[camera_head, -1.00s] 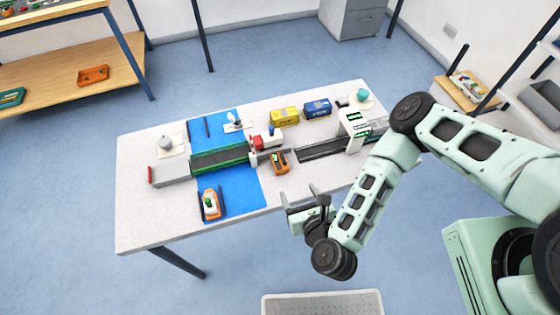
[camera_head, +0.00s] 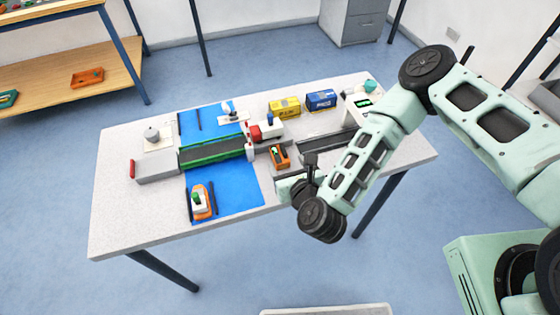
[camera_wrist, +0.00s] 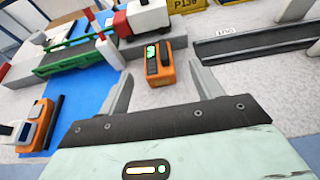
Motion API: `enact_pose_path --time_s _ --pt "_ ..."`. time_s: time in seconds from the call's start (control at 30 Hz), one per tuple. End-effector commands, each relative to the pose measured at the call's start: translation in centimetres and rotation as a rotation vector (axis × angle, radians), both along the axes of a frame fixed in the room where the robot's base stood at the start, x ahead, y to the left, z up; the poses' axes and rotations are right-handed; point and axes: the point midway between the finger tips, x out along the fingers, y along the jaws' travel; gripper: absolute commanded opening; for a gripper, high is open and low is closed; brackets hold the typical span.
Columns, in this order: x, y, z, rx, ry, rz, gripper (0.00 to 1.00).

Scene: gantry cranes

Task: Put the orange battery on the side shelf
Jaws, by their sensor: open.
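The orange battery (camera_head: 279,156), a small orange block with a dark top and a green mark, stands on the white table beside the blue mat. In the wrist view the orange battery (camera_wrist: 167,72) is just ahead, between and beyond the fingertips. My gripper (camera_head: 300,168) is open and empty at the table's near edge, close to the battery. Its two fingers (camera_wrist: 160,82) show apart in the wrist view. A wooden shelf unit (camera_head: 50,85) stands at the far left; I cannot tell whether it is the side shelf. Another rack at the right edge is partly hidden by my arm.
A second orange item (camera_head: 202,202) lies on the blue mat (camera_head: 240,190). A green-sided conveyor (camera_head: 212,150), a red and white machine (camera_head: 262,132), a yellow box (camera_head: 285,107) and a blue box (camera_head: 320,99) stand around the battery. A dark rail lies to its right.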

Motion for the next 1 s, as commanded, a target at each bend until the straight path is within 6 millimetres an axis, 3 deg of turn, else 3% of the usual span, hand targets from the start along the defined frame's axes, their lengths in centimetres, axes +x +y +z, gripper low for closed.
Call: enact_pose_path --time_s 0.27,0.6,0.87,0.9,1.0 --pt "2.0 0.6 -1.0 0.000 -0.001 0.000 0.65" --pt "5.8 2.0 -2.8 -0.001 -0.001 -0.001 0.65" --pt "6.1 2.1 -2.7 -0.001 0.002 0.001 0.65" --pt "6.1 2.1 -2.7 -0.001 0.002 0.001 0.63" --pt "6.1 2.1 -2.7 -0.001 0.002 0.001 0.35"
